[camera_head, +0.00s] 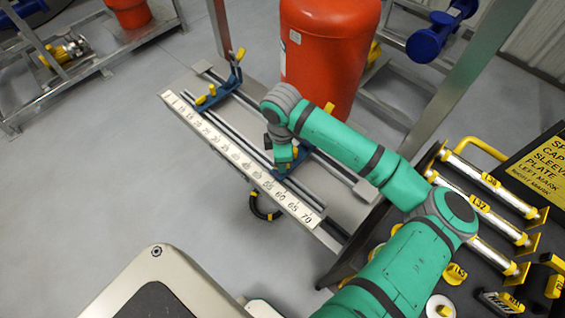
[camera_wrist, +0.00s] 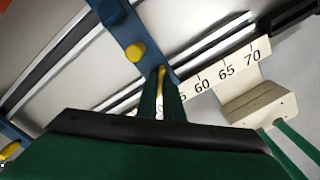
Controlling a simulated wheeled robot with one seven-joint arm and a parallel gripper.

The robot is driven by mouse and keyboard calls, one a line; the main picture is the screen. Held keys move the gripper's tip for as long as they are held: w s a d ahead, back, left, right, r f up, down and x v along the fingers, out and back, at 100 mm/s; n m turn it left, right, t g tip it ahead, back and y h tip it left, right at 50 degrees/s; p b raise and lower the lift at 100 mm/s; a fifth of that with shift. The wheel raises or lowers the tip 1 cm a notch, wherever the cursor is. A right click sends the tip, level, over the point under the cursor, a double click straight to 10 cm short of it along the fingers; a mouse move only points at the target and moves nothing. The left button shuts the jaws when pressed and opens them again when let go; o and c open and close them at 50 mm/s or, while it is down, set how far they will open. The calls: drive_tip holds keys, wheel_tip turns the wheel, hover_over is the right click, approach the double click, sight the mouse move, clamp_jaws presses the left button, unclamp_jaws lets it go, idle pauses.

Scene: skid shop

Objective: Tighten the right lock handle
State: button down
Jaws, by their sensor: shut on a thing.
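The right lock handle, a small yellow lever (camera_wrist: 161,74), stands at the end of a blue carriage (camera_wrist: 122,27) in the wrist view. My gripper (camera_wrist: 161,92) is shut on this lever, its two green fingers close together around it. The fingers hide the lever's lower part. In the head view my gripper (camera_head: 283,163) is down at the right blue carriage (camera_head: 325,163), near the numbered scale (camera_head: 240,158). The lever is mostly hidden there by my arm.
A left blue carriage (camera_head: 222,88) with yellow handles sits farther along the rails. A large orange tank (camera_head: 325,55) stands behind the rails. A dark bench with metal sleeves (camera_head: 490,182) is at right. A yellow knob (camera_wrist: 135,52) sits beside the lever. Open grey floor lies left.

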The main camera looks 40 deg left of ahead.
drive_tip(key=shift+w+n, duration=0.1)
drive_tip(key=shift+n, duration=0.2)
drive_tip(key=shift+n, duration=3.5)
drive_tip(key=c, duration=2.3)
unclamp_jaws()
drive_tip(key=shift+n, duration=0.3)
drive_tip(key=o, duration=0.4)
drive_tip(key=shift+r, duration=0.15)
